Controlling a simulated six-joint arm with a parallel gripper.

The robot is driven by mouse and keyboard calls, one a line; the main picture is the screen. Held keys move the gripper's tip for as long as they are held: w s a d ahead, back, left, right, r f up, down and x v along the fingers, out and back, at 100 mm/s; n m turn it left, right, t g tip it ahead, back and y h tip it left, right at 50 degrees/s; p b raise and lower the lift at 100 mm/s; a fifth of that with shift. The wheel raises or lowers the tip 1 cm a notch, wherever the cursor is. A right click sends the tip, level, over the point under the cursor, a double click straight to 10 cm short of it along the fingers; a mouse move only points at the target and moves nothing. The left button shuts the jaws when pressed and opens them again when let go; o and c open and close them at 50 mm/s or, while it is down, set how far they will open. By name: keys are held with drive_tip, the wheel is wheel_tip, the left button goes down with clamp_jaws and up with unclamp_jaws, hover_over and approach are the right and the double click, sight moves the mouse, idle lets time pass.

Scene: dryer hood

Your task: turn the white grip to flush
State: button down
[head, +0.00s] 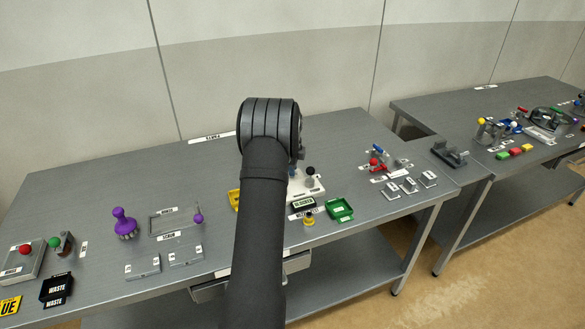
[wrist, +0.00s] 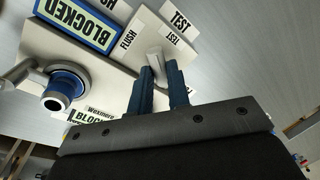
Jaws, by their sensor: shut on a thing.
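The white grip (wrist: 155,48) shows in the wrist view on a pale panel, between a FLUSH label (wrist: 128,40) on its left and TEST labels (wrist: 178,22) on its right. My gripper (wrist: 162,70) has its two blue fingers shut on the near end of the grip, which they partly hide. I cannot tell its exact angle against the labels. In the head view the white unit (head: 312,189) shows beside my arm, which hides my gripper and the grip there.
In the wrist view a pale fitting with a blue ring (wrist: 66,84) and a BLOCKED sign (wrist: 88,22) stand left of the fingers. In the head view a green tray (head: 340,210) and a yellow-topped piece (head: 308,219) sit in front of the unit. Purple items (head: 124,224) stand left.

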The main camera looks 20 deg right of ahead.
drive_tip(key=n, duration=0.3)
drive_tip(key=shift+d+y, duration=0.15)
drive_tip(key=shift+y, duration=0.15)
drive_tip(key=shift+d+n+y, duration=0.1)
drive_tip(key=shift+n+y, duration=0.2)
drive_tip(key=shift+n, duration=1.6)
drive_tip(key=c, duration=1.4)
unclamp_jaws()
drive_tip(key=shift+o, duration=0.2)
drive_tip(key=s+r, duration=0.3)
drive_tip(key=r, duration=1.4)
drive_tip(key=shift+s, duration=0.15)
